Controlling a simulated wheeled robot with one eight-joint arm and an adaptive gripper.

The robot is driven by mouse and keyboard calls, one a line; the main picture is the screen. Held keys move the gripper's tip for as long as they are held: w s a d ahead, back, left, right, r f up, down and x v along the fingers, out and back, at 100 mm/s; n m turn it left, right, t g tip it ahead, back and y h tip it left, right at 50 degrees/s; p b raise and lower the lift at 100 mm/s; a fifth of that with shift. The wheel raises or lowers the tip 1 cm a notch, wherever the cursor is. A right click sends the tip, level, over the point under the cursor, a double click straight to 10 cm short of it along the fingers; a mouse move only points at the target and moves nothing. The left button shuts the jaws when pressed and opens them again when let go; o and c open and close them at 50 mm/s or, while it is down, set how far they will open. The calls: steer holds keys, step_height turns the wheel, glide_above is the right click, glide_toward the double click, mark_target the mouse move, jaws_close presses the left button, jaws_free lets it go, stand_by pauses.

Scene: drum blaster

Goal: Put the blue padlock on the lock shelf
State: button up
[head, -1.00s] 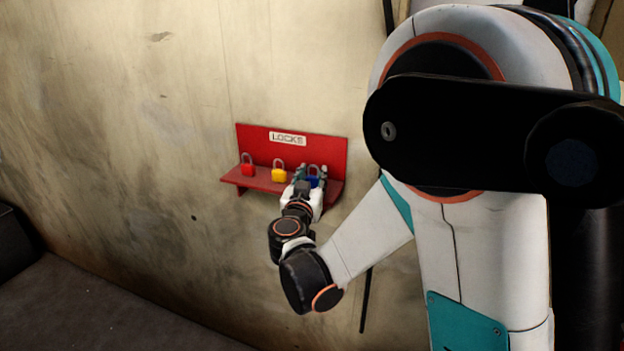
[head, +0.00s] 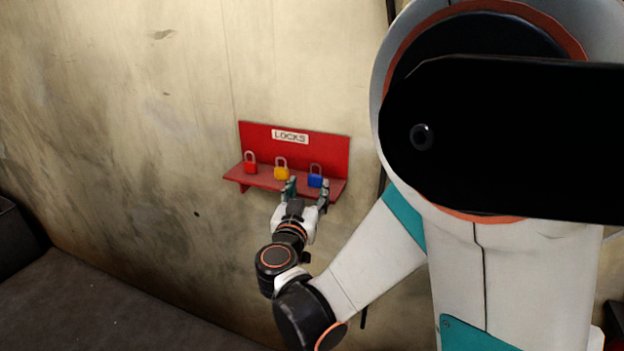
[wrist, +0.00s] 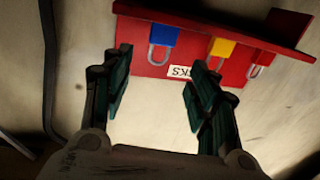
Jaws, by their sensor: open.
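The blue padlock (head: 315,180) stands upright on the right part of the red lock shelf (head: 262,183), which bears a LOCKS label. In the wrist view the blue padlock (wrist: 164,37) appears upside down on the shelf (wrist: 140,62), ahead of the space between my fingers. My gripper (head: 307,190) is open and empty, just in front of the shelf and apart from the padlock. Its two spread fingers (wrist: 155,80) show clear in the wrist view, with nothing between them.
A yellow padlock (head: 281,173) stands in the middle of the shelf and a red padlock (head: 250,168) at its left. The shelf is fixed to a stained wall (head: 130,150). A dark surface (head: 110,310) lies at the lower left.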

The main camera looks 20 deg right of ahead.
steer(key=shift+v, duration=2.1)
stand_by(0.6)
